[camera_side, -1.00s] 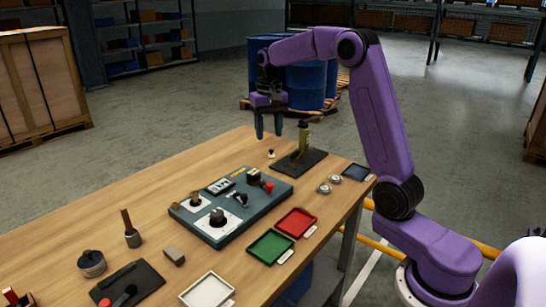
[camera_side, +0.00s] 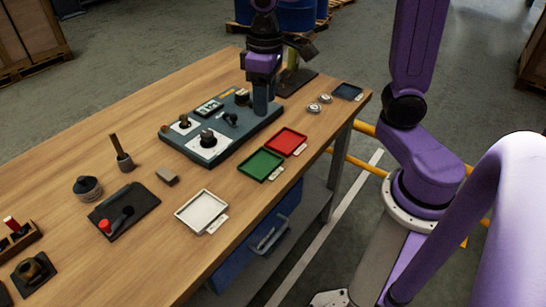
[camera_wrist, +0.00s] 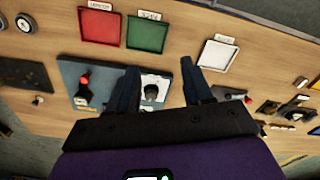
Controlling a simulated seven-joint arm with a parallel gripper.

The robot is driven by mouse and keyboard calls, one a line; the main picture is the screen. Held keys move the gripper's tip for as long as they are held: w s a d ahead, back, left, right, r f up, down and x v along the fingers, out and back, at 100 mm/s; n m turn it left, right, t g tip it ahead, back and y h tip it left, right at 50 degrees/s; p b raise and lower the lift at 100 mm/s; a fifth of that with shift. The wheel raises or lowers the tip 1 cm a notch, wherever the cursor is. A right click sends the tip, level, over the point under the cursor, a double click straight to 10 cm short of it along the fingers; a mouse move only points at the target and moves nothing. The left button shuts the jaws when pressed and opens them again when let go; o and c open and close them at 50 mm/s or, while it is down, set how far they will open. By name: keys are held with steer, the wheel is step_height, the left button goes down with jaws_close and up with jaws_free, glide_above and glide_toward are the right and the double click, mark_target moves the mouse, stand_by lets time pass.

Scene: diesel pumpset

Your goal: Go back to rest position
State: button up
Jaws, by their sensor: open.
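My gripper (camera_side: 260,95) points down over the right part of the grey-blue control panel (camera_side: 185,143) in the side view. It is empty, and one finger hides part of the panel. In the wrist view, the two fingers of my gripper (camera_wrist: 160,68) are spread apart with nothing between them. A black knob on a white plate (camera_wrist: 152,92) shows between and beyond the fingers. A red-topped lever (camera_wrist: 85,80) stands on the panel to the left of the fingers. I cannot tell the exact height of the fingertips above the panel.
A red tray (camera_side: 286,141), a green tray (camera_side: 260,164) and a white tray (camera_side: 202,211) lie along the table's near edge. A dark mat with a red-ended tool (camera_side: 104,226), a wooden-handled tool (camera_side: 121,150) and a round pot (camera_side: 88,189) stand at left. Bare wood (camera_side: 60,160) lies behind.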

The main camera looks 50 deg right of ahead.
steer(key=s+f+n, duration=0.2)
steer(key=s+n, duration=0.2)
steer(key=s, duration=0.5)
steer(key=s+f+n, duration=0.2)
steer(key=s+n, duration=0.2)
steer(key=s, duration=0.6)
steer(key=shift+d, duration=0.45)
